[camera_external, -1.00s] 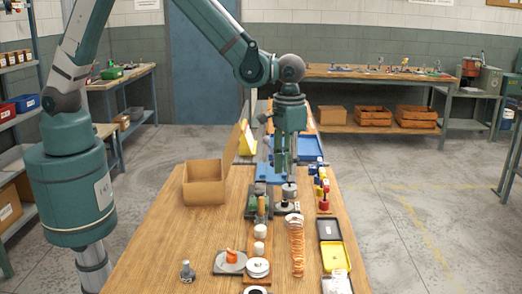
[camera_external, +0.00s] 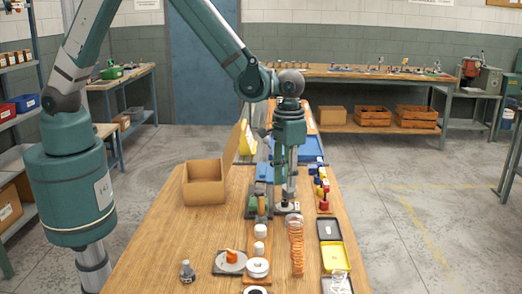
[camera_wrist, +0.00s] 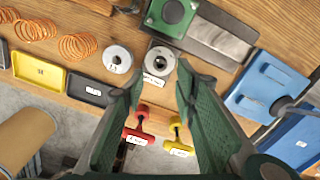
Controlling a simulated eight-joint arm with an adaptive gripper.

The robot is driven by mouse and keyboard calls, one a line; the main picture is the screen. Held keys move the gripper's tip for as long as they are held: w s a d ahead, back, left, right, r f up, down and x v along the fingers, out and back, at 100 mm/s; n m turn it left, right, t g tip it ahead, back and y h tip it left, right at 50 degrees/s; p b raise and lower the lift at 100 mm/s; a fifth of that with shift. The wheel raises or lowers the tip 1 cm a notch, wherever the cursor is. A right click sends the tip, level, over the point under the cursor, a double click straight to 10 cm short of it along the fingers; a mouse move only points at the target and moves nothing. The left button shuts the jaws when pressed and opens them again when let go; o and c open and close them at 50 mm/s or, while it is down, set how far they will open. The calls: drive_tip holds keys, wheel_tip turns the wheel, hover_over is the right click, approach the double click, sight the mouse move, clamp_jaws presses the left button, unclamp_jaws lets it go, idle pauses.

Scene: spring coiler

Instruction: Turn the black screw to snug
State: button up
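I cannot pick out the black screw for certain. A grey fixture with a dark round centre and a white label (camera_wrist: 160,59) lies just beyond my fingertips in the wrist view; the label is too small to read. In the external view its likely base (camera_external: 287,209) shows under my gripper (camera_external: 286,195), and the fingers hide its top. My gripper (camera_wrist: 158,80) also shows in the wrist view, with its two green fingers apart and nothing seen between the tips. I cannot tell whether a finger touches the fixture.
A labelled grey disc (camera_wrist: 117,59) lies beside the fixture. A green block (camera_wrist: 170,13) and a blue fixture (camera_wrist: 268,84) stand close by. Red (camera_wrist: 139,127) and yellow (camera_wrist: 178,136) handled tools are near the fingers.

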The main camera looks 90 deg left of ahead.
sight(285, 203)
drive_tip(key=shift+f, duration=3.05)
drive_tip(key=shift+c, duration=0.2)
drive_tip(key=c, duration=0.9)
